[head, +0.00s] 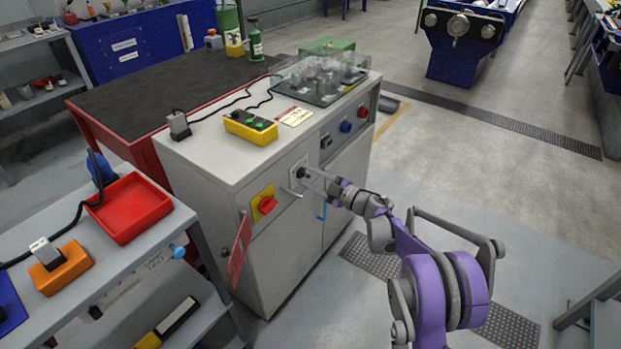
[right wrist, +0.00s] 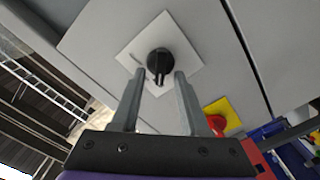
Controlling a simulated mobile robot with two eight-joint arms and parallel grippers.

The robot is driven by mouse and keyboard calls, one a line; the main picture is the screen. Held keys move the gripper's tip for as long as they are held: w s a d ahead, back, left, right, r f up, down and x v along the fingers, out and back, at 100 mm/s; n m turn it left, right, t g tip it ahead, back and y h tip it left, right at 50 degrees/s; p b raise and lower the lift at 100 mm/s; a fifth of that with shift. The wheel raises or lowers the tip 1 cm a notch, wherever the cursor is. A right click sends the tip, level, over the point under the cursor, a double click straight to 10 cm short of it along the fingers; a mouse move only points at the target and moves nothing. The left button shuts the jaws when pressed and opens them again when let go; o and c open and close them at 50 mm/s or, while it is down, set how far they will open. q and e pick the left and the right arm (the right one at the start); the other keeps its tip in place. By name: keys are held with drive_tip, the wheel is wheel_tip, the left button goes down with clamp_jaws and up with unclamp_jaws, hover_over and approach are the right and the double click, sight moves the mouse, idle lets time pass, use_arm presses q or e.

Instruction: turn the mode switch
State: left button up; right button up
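The mode switch is a black rotary knob (head: 301,172) on a square white plate on the front of the grey cabinet. In the right wrist view the black knob (right wrist: 158,62) shows clearly on its tilted white plate. My right gripper (head: 304,181) reaches to the switch from the right. In the right wrist view the right gripper (right wrist: 159,76) is open, its fingertips either side of the knob's lower end. I cannot tell whether they touch the knob. My left gripper is not in view.
A red knob on a yellow plate (head: 265,202) sits left of the switch on the same cabinet (head: 205,165). A red tag (head: 238,250) hangs at the cabinet's corner. A blue handle (head: 322,212) is below right of the switch. A yellow button box (head: 251,126) stands on top.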

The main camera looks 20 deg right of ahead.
drive_tip(key=p+v, duration=0.1)
drive_tip(key=v, duration=0.9)
drive_tip(key=shift+s+d, duration=0.25)
drive_tip(key=shift+s, duration=0.1)
